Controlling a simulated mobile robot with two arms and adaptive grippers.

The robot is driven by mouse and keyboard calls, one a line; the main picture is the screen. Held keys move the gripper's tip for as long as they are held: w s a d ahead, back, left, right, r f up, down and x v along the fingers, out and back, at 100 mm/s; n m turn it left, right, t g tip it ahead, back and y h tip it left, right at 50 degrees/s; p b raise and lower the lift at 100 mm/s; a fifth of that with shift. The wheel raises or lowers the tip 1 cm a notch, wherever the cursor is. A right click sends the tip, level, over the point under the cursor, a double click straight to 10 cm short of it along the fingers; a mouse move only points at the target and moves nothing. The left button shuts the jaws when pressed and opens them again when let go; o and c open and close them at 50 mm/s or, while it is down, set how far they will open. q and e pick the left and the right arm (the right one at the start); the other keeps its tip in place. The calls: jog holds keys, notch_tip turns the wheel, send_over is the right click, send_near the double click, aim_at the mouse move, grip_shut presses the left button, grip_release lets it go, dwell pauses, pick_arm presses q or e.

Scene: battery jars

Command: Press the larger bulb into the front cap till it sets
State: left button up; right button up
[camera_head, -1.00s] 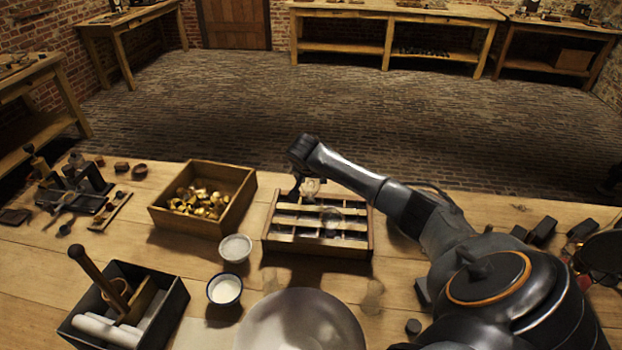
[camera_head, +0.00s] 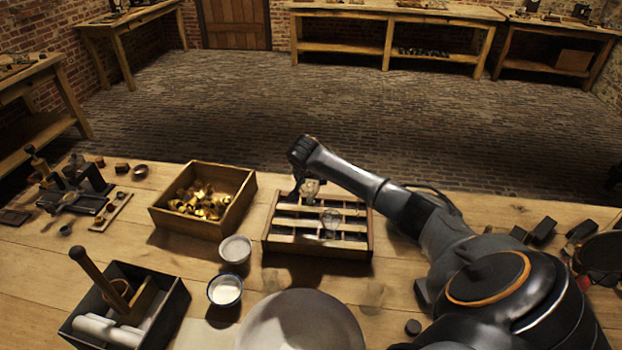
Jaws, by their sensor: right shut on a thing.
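My right gripper (camera_head: 303,192) reaches in from the right and points down over the back left part of a slatted wooden rack (camera_head: 370,238). It is shut on a pale glass bulb (camera_head: 312,187), partly hidden by the fingers. A second clear glass bulb (camera_head: 331,220) stands in the rack, nearer the front and to the right. I cannot tell for sure which bulb is larger. The caps under the bulbs are too small and dark to make out. My left gripper is not in view.
Left of the rack is a wooden box (camera_head: 232,214) of brass caps. Two small bowls (camera_head: 235,249) (camera_head: 225,289) and a large round bowl (camera_head: 300,325) stand in front. A dark tool box (camera_head: 172,310) is at front left. Dark blocks (camera_head: 543,231) lie at right.

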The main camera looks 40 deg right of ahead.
jog(key=shift+f, duration=0.1)
dwell(0.7)
jog(key=o, duration=1.2)
jog(key=shift+a, duration=0.1)
jog(key=v, duration=1.2)
